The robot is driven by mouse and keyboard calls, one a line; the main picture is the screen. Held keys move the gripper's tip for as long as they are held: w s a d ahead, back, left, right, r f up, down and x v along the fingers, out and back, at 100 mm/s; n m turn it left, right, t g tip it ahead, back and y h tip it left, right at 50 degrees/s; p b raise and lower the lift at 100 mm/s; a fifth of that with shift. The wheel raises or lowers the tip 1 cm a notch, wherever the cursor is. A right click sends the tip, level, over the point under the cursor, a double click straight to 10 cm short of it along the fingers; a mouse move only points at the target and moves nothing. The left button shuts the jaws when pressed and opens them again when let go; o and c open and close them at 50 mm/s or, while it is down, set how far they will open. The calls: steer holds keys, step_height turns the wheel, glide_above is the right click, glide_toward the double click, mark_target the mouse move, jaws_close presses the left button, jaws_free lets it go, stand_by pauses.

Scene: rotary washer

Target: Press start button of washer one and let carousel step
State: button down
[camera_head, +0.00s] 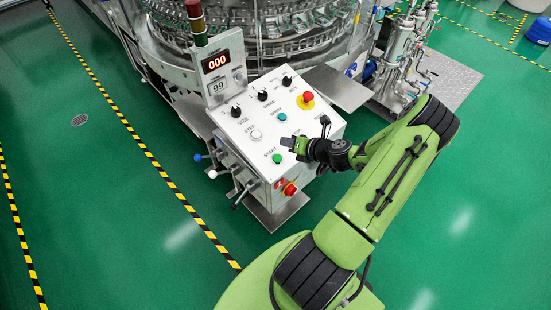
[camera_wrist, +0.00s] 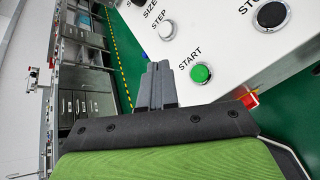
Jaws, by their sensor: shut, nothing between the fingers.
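The washer's control panel (camera_head: 262,128) is a white sloped console in front of the round carousel (camera_head: 265,32). The green start button (camera_head: 277,158), labelled START, sits near the panel's lower edge. In the wrist view the green button (camera_wrist: 201,73) shows just right of my fingertips. My gripper (camera_head: 287,142) is shut and empty, over the lower part of the panel, with its tips close to the start button and apart from it in the picture. The shut fingers also show in the wrist view (camera_wrist: 157,84). The counter display (camera_head: 216,62) reads 000 in red.
The green floor (camera_head: 120,200) to the left is clear.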

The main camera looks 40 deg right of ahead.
mark_target(277, 158)
steer(key=shift+f, duration=0.1)
steer(key=f+b, duration=0.2)
steer(key=w+f+b, duration=0.1)
steer(key=f+b, duration=0.2)
steer(key=w+f+b, duration=0.1)
steer(key=f+b, duration=0.1)
steer(key=b, duration=0.1)
steer(key=shift+a+f, duration=0.1)
steer(key=shift+f, duration=0.2)
steer(key=shift+w+f, duration=0.15)
steer(key=shift+f, duration=0.2)
steer(key=shift+f, duration=0.15)
stand_by(1.2)
steer(key=shift+w+f, duration=0.1)
steer(key=shift+f, duration=0.15)
